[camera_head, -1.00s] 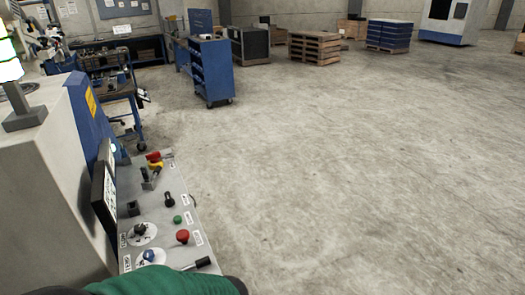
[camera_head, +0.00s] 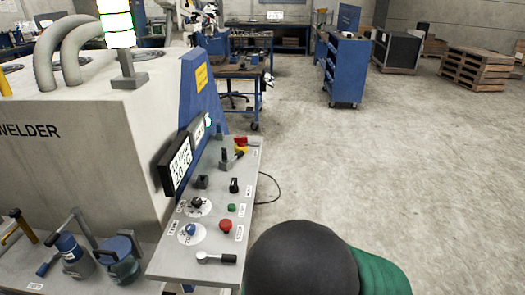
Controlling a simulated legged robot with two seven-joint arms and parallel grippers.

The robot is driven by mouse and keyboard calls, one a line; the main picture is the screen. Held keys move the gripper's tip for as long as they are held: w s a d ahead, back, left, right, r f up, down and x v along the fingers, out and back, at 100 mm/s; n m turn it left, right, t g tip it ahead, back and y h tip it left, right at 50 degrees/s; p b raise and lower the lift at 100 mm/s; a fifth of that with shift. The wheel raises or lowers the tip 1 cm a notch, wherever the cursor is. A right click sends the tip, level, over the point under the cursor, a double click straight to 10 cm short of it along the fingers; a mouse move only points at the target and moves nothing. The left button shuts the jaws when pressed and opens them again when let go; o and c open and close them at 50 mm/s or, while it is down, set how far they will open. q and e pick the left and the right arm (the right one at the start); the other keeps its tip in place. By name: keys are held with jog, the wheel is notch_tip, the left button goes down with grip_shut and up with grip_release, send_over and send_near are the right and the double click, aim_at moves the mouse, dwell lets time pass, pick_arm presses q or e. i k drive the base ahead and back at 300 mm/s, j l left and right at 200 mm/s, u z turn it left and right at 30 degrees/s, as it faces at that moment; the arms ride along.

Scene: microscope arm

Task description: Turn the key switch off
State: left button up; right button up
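A grey sloped control panel (camera_head: 185,263) juts out from the side of the welder. It carries a red button (camera_head: 226,226), a green button (camera_head: 232,208), a blue knob (camera_head: 190,229) and a black knob (camera_head: 196,202) on round white dials. A black selector (camera_head: 234,185), a dark block-like switch (camera_head: 202,181), a grey upright handle (camera_head: 224,156) and a lever with a black grip (camera_head: 221,259) are also on it. I cannot tell for certain which control is the key switch, or its setting. Neither gripper shows in the head view.
The large welder (camera_head: 100,130) fills the left, with a small display (camera_head: 178,164) above the panel. A blue cabinet (camera_head: 343,75) and wooden pallets (camera_head: 475,68) stand behind. Open floor lies to the right.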

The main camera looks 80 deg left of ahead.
aim_at(228, 166)
jog(key=i+u, duration=0.75)
jog(key=i+l+u, duration=0.1)
jog(key=i+u, duration=0.15)
jog(key=u, duration=0.15)
